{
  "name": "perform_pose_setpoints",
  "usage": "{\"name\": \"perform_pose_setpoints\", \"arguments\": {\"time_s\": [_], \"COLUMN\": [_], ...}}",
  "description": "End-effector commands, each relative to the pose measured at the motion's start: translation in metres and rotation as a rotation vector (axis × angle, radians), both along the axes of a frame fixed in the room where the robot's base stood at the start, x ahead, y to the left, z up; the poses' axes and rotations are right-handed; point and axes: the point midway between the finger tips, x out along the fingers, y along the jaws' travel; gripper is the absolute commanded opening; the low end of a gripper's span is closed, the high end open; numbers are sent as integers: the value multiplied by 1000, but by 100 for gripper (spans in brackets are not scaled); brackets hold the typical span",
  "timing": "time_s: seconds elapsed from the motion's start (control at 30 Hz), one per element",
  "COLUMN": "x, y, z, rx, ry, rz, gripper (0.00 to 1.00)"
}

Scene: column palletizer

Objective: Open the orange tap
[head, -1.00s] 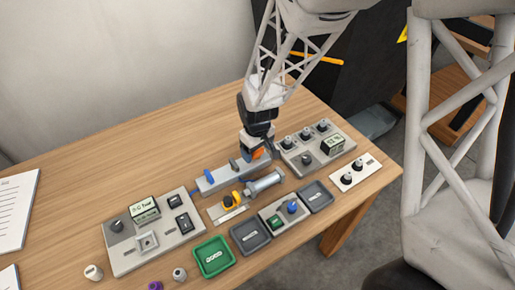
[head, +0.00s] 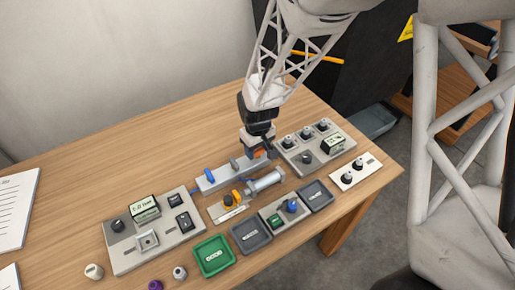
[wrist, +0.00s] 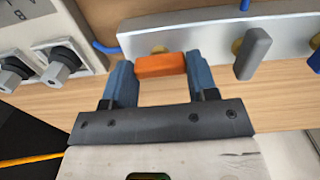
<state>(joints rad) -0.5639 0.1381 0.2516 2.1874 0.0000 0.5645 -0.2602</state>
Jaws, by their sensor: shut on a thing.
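The orange tap handle (wrist: 160,65) sits at one end of a light grey bar (wrist: 212,53) in the wrist view. It lies roughly lengthwise along the bar. My gripper (wrist: 160,72) is shut on it, with a blue fingertip at each end. In the head view the orange tap (head: 261,153) is partly hidden by my gripper (head: 258,148), which is over the right end of the bar (head: 223,180). A grey tap handle (wrist: 253,53) is beside it and points across the bar. A blue tap handle (head: 209,175) is further left.
A panel with several knobs (head: 316,146) stands close to the right of my gripper. Dark trays (head: 250,236) and a green tray (head: 214,256) are nearer. The table's back left is clear.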

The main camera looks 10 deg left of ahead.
Motion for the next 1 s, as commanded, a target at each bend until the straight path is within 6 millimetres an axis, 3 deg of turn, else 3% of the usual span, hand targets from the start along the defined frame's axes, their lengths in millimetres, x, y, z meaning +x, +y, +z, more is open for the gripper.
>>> {"name": "perform_pose_setpoints", "arguments": {"time_s": [0.4, 0.43, 0.6, 1.0], "x": [0, 0, 0, 0], "y": [0, 0, 0, 0], "z": [0, 0, 0, 3], "rx": [0, 0, 0, 0], "ry": [0, 0, 0, 0], "rz": [-55, -55, -54, -54], "gripper": [30, 55, 79, 79]}}
